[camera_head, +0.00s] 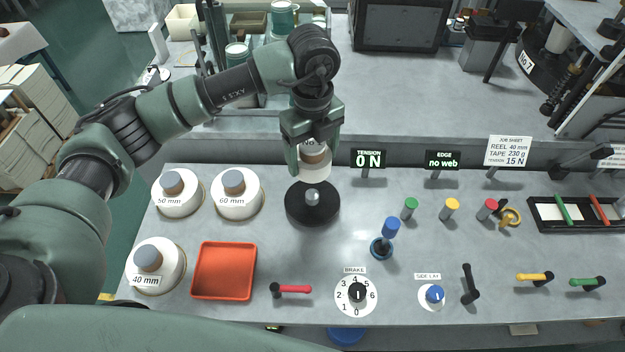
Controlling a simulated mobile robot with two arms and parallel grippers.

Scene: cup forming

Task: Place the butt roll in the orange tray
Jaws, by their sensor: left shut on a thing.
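My left gripper (313,150) points down at the middle back of the bench and is shut on a small white roll with a brown core, the butt roll (316,172). The gripper partly hides the roll and its label. The roll is above the black round base with a grey spindle (312,198); I cannot tell the exact gap. The orange tray (224,298) lies empty at the front left of the bench, left of and nearer than the gripper. My right gripper is not in view.
White rolls marked 50 mm (177,205), 60 mm (236,205) and 40 mm (155,276) stand around the tray. A red-handled lever (292,289) and the brake dial (356,309) are right of it. Several coloured pegs stand at centre right. Displays line the back edge.

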